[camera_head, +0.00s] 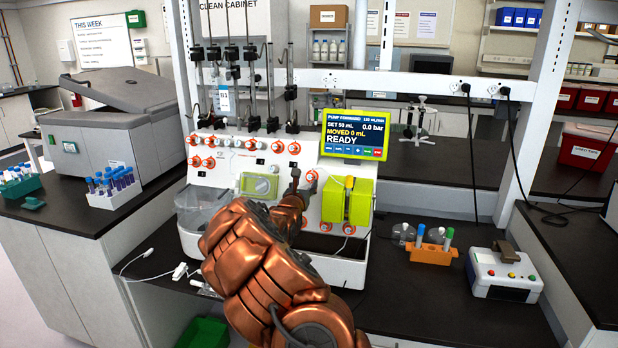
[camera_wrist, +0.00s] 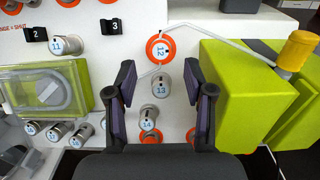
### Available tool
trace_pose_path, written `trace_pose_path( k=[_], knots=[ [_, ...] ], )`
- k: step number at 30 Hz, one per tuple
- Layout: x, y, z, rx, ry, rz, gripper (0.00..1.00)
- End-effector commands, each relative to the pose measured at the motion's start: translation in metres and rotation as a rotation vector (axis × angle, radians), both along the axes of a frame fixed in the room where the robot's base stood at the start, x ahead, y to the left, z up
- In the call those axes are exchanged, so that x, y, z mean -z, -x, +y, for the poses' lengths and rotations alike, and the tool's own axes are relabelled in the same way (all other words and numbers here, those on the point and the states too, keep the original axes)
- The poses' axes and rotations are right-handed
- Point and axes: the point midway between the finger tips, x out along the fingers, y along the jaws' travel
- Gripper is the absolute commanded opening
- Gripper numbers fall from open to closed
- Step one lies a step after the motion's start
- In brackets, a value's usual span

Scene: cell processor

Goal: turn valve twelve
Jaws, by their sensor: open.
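Valve twelve (camera_wrist: 160,49) shows in the wrist view as a round knob with an orange ring and a white face. Its blue "12" looks turned sideways. My gripper (camera_wrist: 160,75) is open and empty, with one dark finger on each side below valve twelve. Knob 13 (camera_wrist: 161,88) lies in the gap between the fingers, and knob 14 (camera_wrist: 148,124) is lower down. The fingers appear apart from valve twelve. In the head view, my gripper (camera_head: 299,187) is in front of the white panel, beside a small orange-ringed knob (camera_head: 311,176) whose number is unreadable.
A yellow-green block (camera_wrist: 240,95) stands close right of the fingers. A clear-windowed green housing (camera_wrist: 45,92) and knob 11 (camera_wrist: 65,45) are on the left. A thin white tube (camera_wrist: 205,30) runs near valve twelve. The screen (camera_head: 355,134) above reads READY.

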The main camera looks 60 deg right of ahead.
Motion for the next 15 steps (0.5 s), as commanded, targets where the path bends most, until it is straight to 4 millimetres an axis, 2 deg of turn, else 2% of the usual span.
trace_pose_path(
  k=[15],
  knots=[
    [0.0,-0.015,-0.041,0.001,-0.005,-0.001,0.53]
  ],
)
